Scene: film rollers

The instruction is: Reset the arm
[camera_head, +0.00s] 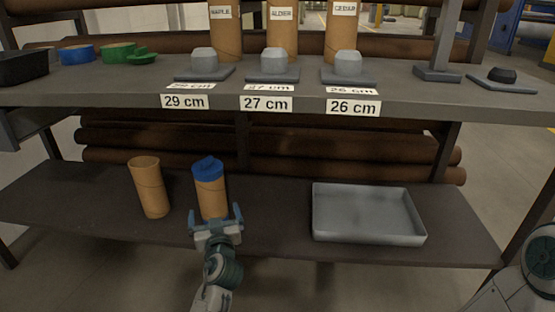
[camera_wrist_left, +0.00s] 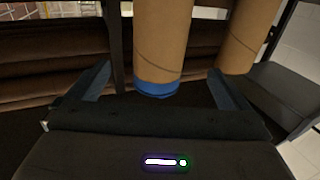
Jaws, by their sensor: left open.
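My left gripper (camera_head: 215,216) is open in front of the lower shelf. A cardboard tube with a blue cap (camera_head: 208,167) stands upright just beyond its fingers. In the left wrist view the open fingers (camera_wrist_left: 160,88) spread on either side of the capped tube (camera_wrist_left: 163,40), with gaps to both sides, and the blue cap (camera_wrist_left: 156,88) shows at the tube's lower end. An uncapped tube (camera_head: 149,188) stands to the left, tilted slightly in the picture. My right gripper is out of view; only part of my right arm shows at the lower right.
A grey tray (camera_head: 368,235) sits empty on the lower shelf (camera_head: 270,215). Brown rolls (camera_head: 340,150) lie behind. The shelf between capped tube and tray is clear.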

